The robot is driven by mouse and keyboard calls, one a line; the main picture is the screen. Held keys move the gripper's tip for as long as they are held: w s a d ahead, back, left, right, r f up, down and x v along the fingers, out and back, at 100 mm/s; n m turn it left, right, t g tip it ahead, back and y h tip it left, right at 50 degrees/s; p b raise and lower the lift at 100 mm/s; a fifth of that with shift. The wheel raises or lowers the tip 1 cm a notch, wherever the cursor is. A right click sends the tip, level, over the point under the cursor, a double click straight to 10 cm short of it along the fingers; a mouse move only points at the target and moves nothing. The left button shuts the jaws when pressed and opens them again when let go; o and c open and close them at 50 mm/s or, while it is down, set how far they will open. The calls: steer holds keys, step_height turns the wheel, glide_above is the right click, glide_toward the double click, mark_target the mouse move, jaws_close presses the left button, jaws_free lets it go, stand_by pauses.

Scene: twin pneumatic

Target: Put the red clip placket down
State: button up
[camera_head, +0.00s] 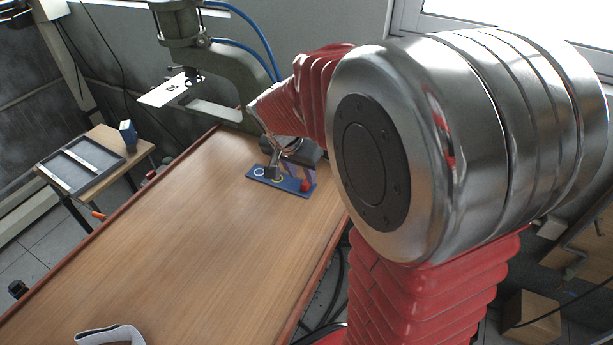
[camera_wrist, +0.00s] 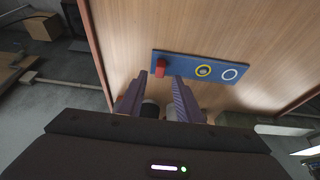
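The red clip placket appears as a small red block (camera_head: 305,186) on the right end of a blue board (camera_head: 251,175) on the wooden table. In the wrist view the red block (camera_wrist: 161,68) is at the left end of the blue board (camera_wrist: 183,64). A yellow ring (camera_wrist: 203,71) and a white ring (camera_wrist: 229,74) are marked beside it. My gripper (camera_wrist: 161,76) has its purple fingers apart, with the red block showing between and just beyond the tips. In the head view my gripper (camera_head: 300,177) is low over the board. Contact with the block cannot be told.
The wooden table (camera_head: 190,240) is mostly clear. A press (camera_head: 183,30) stands behind it. A side table (camera_head: 135,150) at left holds a grey tray (camera_head: 60,180) and a blue box (camera_head: 128,135). A white curved item (camera_head: 108,334) lies at the front edge.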

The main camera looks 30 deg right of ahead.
steer(key=v, duration=0.7)
steer(key=shift+a+r, duration=0.15)
steer(key=shift+s, duration=0.1)
